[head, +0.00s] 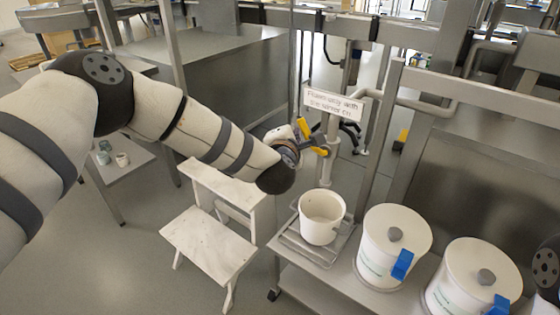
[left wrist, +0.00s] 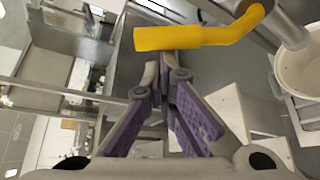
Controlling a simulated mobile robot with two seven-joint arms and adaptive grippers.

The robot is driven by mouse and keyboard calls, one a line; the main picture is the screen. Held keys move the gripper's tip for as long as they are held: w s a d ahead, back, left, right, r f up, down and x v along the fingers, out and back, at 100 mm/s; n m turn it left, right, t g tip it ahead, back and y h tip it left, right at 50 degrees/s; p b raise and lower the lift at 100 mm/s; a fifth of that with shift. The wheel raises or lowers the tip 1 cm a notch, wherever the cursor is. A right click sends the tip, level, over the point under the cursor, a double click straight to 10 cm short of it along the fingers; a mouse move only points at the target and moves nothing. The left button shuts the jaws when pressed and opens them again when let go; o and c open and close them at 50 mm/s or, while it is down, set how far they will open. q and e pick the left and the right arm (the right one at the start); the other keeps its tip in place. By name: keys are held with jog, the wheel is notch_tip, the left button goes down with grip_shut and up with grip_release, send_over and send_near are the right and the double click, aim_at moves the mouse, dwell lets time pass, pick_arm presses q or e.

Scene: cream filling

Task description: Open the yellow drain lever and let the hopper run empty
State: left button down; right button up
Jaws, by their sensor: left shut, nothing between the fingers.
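The yellow drain lever (head: 305,128) is at the grey vertical pipe (head: 333,130), partly hidden by my left gripper (head: 297,147) in the head view. In the left wrist view the lever (left wrist: 185,38) is a bent yellow bar, its angled end reaching toward the pipe. My left gripper (left wrist: 165,72) is shut with nothing between its purple-padded fingers. Its tips are close to the lever's straight part; I cannot tell if they touch. A white jug (head: 321,215) stands near the pipe's lower end. I cannot make out the hopper.
A white sign (head: 334,101) hangs at the pipe. Two white lidded canisters (head: 393,238) (head: 472,275) with blue clips stand on the steel bench right of the jug. A white step stool (head: 207,243) stands on the floor below my left arm.

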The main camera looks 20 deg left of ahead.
aim_at(307, 130)
pick_arm(q)
jog(key=d+r+m, duration=0.1)
jog(key=d+m+t+y, duration=0.1)
jog(key=shift+s+d+r+m+t, duration=0.1)
jog(key=shift+s+r+m+t, duration=0.2)
jog(key=shift+s+r, duration=0.05)
jog(key=shift+s+d+r+m+t+y, duration=0.2)
jog(key=shift+d+m+t, duration=0.1)
jog(key=shift+d+m, duration=0.25)
jog(key=shift+s+d+r+m+t+y, duration=0.15)
jog(key=shift+d+m+t, duration=0.15)
jog(key=shift+d+m, duration=0.2)
pick_arm(e)
jog(key=shift+w+r, duration=0.4)
pick_arm(q)
jog(key=shift+a, duration=0.1)
